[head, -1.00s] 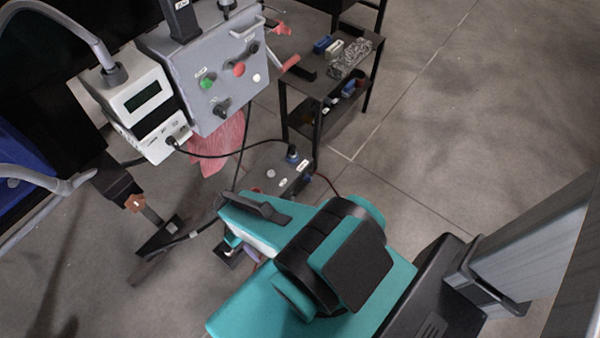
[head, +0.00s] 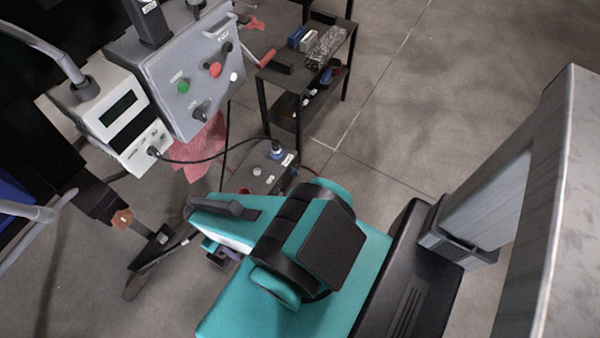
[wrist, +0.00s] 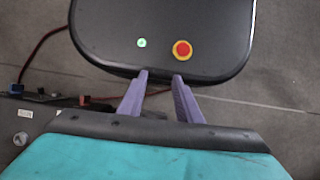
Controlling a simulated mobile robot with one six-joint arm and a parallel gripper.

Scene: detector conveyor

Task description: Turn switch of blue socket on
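A low grey box (head: 258,180) with a blue socket or plug (head: 277,151) at its top corner stands near the floor in the middle of the head view. A round pale knob (head: 257,171) and small labels show on its face, too small to read the switch position. In the wrist view, part of this box shows at the left edge, with a round grey knob (wrist: 20,138) and blue parts (wrist: 16,89). My gripper (wrist: 160,76) has two purple fingers, apart and empty. In the head view my arm partly covers it, below and left of the box.
A grey control panel (head: 165,62) with green and red buttons and a white meter (head: 122,118) stand at the upper left. A dark shelf cart (head: 345,50) holds small items at the top. A black cable runs to the box.

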